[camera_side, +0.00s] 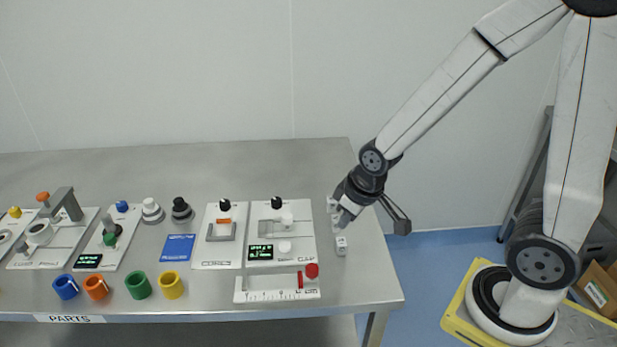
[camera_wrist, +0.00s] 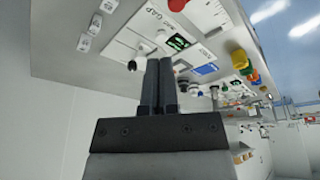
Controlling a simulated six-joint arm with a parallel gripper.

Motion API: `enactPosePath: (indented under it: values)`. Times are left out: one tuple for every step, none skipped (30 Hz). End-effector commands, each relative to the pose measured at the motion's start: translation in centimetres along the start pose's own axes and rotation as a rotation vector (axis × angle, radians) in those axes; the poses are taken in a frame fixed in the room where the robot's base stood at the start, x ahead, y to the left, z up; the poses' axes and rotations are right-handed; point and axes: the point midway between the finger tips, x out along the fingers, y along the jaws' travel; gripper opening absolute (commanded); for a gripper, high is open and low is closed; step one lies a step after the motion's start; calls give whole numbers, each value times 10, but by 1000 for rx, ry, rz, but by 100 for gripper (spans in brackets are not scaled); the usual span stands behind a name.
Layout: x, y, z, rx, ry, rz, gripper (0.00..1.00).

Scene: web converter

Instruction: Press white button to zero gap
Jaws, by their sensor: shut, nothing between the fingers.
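The gap panel (camera_side: 300,232) is a white plate with a lit green display (camera_side: 260,252), a black knob (camera_side: 276,203) and a grey slide part. A round white button (camera_side: 284,247) sits right of the display, and another round white piece (camera_side: 287,219) stands behind it. In the wrist view the panel's display (camera_wrist: 180,42) shows beyond my fingers, with a white button (camera_wrist: 161,36) beside it. My gripper (camera_side: 340,222) is over the table's right part, right of the panel and apart from the button. Its fingers (camera_wrist: 159,65) are shut and empty.
Small white blocks (camera_side: 341,246) stand near my gripper at the table's right end. A ruler strip (camera_side: 277,289) with a red knob (camera_side: 312,270) lies in front of the panel. A core panel (camera_side: 218,237), blue card (camera_side: 178,247) and coloured rings (camera_side: 171,285) are farther left.

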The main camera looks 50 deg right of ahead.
Motion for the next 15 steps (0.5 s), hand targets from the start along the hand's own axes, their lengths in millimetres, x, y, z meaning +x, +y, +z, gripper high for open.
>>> enactPosePath:
  values:
    - [6,0,-7,-28,18,1,0]
    - [9,0,-12,-45,31,2,0]
    - [14,0,-19,-71,50,5,0]
    - [17,1,-24,-90,66,7,0]
    - [21,1,-30,-111,81,10,0]
    - [26,1,-36,-139,102,15,0]
    - [30,2,-42,-160,118,20,0]
    - [34,2,-47,-181,134,25,0]
    - [39,3,-54,-209,155,32,0]
    - [43,3,-59,-229,170,38,0]
    - [46,3,-64,-250,186,45,0]
    - [52,4,-70,-277,206,54,0]
    - [56,4,-75,-298,220,62,0]
    - [59,5,-80,-319,236,70,0]
    - [65,5,-86,-347,255,82,0]
